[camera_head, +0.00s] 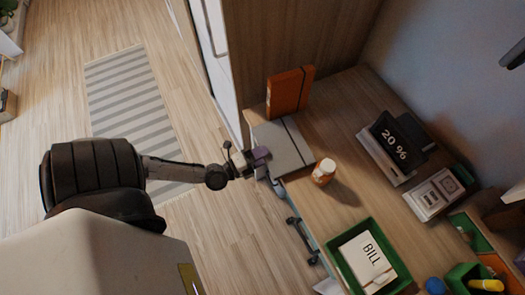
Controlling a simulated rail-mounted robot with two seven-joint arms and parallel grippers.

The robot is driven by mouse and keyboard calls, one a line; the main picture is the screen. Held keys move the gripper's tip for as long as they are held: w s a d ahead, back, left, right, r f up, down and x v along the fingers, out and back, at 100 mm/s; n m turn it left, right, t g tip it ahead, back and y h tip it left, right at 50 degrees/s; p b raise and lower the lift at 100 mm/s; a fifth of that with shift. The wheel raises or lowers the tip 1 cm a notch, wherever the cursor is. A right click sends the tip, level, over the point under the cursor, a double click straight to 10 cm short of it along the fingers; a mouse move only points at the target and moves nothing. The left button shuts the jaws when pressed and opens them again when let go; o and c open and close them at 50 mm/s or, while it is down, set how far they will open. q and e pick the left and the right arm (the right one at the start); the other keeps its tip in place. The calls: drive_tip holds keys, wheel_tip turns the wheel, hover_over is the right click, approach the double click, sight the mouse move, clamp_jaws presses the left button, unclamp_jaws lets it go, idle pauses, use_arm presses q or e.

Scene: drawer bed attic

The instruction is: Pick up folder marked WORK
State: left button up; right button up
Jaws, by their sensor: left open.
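No WORK label can be read in the head view. A grey folder (288,148) with a dark band lies flat at the desk's near left edge. An orange binder or folder (286,92) stands upright behind it. My left gripper (262,156) comes in from the left and is open at the grey folder's left edge. I cannot tell whether the folder's edge is between the fingers or just beside them. My right gripper is not in view.
An orange-and-white jar (323,171) stands right of the grey folder. A green tray (343,272) holds papers marked BILL (366,262). A dark "20 %" item (402,140) and a stack of booklets (436,194) lie near the wall. The desk's middle (355,190) is clear.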

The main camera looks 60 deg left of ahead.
use_arm(q)
drive_tip(key=c, duration=0.5)
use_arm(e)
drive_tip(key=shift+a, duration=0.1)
use_arm(q)
clamp_jaws()
wheel_tip(320, 180, up, 3)
drive_tip(key=p, duration=0.3)
drive_tip(key=shift+f+p, duration=0.2)
drive_tip(key=shift+p, duration=0.1)
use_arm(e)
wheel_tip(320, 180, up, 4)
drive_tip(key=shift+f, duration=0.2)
use_arm(q)
drive_tip(key=s+r+p, duration=0.2)
drive_tip(key=s+p, duration=0.3)
drive_tip(key=s, duration=0.2)
drive_tip(key=s+r+p, duration=0.3)
drive_tip(key=s+p, duration=0.1)
drive_tip(key=s, duration=0.3)
drive_tip(key=shift+p, duration=0.35)
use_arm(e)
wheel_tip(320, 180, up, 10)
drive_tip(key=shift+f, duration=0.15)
